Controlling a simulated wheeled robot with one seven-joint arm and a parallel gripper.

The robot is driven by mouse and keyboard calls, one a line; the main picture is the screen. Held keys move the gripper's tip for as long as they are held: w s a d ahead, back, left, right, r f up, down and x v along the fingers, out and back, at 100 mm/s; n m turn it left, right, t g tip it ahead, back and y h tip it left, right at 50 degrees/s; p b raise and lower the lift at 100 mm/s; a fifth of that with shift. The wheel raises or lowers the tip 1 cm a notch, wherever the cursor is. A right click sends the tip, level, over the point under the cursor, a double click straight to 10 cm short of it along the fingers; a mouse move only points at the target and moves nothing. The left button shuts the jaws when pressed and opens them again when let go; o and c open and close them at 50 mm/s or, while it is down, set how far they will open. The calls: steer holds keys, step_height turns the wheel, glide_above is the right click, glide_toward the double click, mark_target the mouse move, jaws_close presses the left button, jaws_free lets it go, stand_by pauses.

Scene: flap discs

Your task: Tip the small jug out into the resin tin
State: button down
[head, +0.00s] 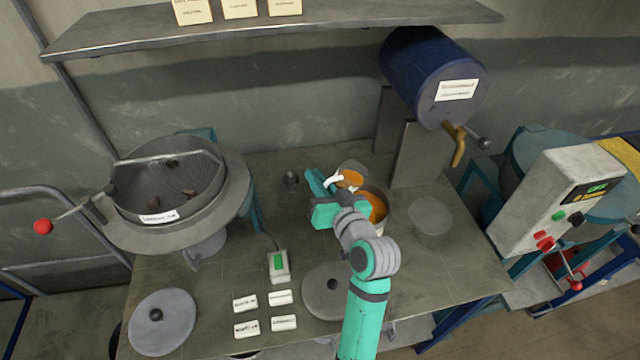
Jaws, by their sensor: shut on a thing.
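The small jug (352,166) is grey with orange-brown liquid showing in its mouth. My gripper (330,182) is shut on the jug at its left side, by what looks like a white handle. The resin tin (386,217) is a round grey tin with orange resin in it, standing on the bench just right of and in front of the jug. My wrist hides the tin's left and front parts. The jug's mouth is beside the tin's far left rim in the picture. I cannot tell its exact tilt or height, and no stream shows.
A blue drum (425,70) with a brass tap stands behind on the right. A round grey disc (431,216) lies right of the tin. A large bowl machine (180,190) stands left. A small green-screen device (278,265), several labels and a lidded round (328,291) occupy the front.

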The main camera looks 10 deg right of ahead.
steer(key=s+d+r+m+t+h, duration=0.3)
steer(key=d+r+m+t+h, duration=0.4)
steer(key=m, duration=1.2)
steer(key=shift+s+d+r+t+h, duration=0.3)
steer(key=shift+d+r+t, duration=0.3)
steer(key=shift+r+t, duration=0.85)
steer(key=shift+r+g, duration=0.25)
steer(key=shift+r, duration=0.05)
steer(key=shift+s+a, duration=0.1)
steer(key=shift+w+a+f+n+y, duration=0.15)
steer(key=shift+a+n+y, duration=0.2)
steer(key=shift+n+y, duration=0.3)
steer(key=shift+w+a+f+n+y, duration=0.15)
steer(key=shift+a+n+y, duration=0.15)
steer(key=shift+n+y, duration=0.35)
steer(key=shift+w+a+f+n+y, duration=0.15)
steer(key=shift+a+n+y, duration=0.25)
steer(key=shift+n, duration=0.5)
steer(key=w+a+f+n+g+y, duration=0.1)
steer(key=a+f+n+g, duration=0.1)
steer(key=f+n+g, duration=0.4)
steer(key=w+a+f+n+g+y, duration=0.1)
steer(key=a+f+n+g, duration=0.2)
steer(key=n, duration=0.9)
step_height(320, 180, down, 3)
steer(key=g, duration=0.3)
steer(key=shift+f+y, duration=0.15)
steer(key=shift+y, duration=0.15)
